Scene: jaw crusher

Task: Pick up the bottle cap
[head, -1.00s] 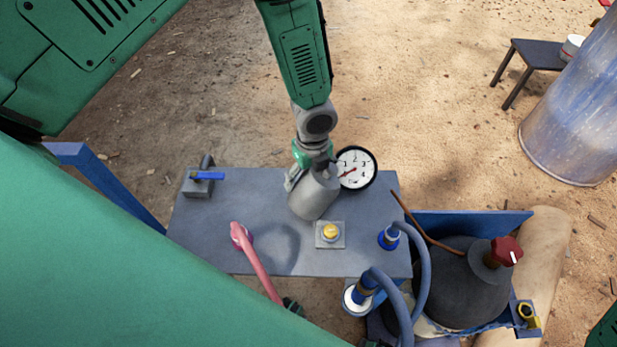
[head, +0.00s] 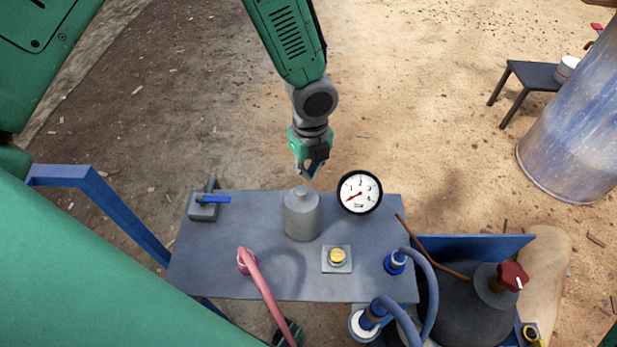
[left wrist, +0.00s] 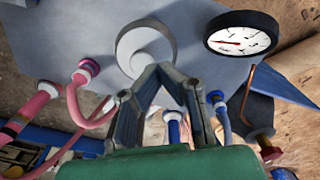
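A grey bottle (head: 302,217) stands upright on the grey tabletop (head: 210,265) in the head view. A narrow grey top (head: 301,192) sits on it; I cannot tell cap from neck. In the left wrist view the bottle (left wrist: 133,35) shows from above, its round top (left wrist: 150,60) partly behind my fingers. My left gripper (head: 312,174) is beyond the bottle's top and apart from it in the head view. In the left wrist view its fingertips (left wrist: 160,70) come together with nothing seen between them. My right gripper is not in view.
A round gauge (head: 359,192) stands right of the bottle. A red knob (head: 513,276) is at right. Open ground lies behind the table.

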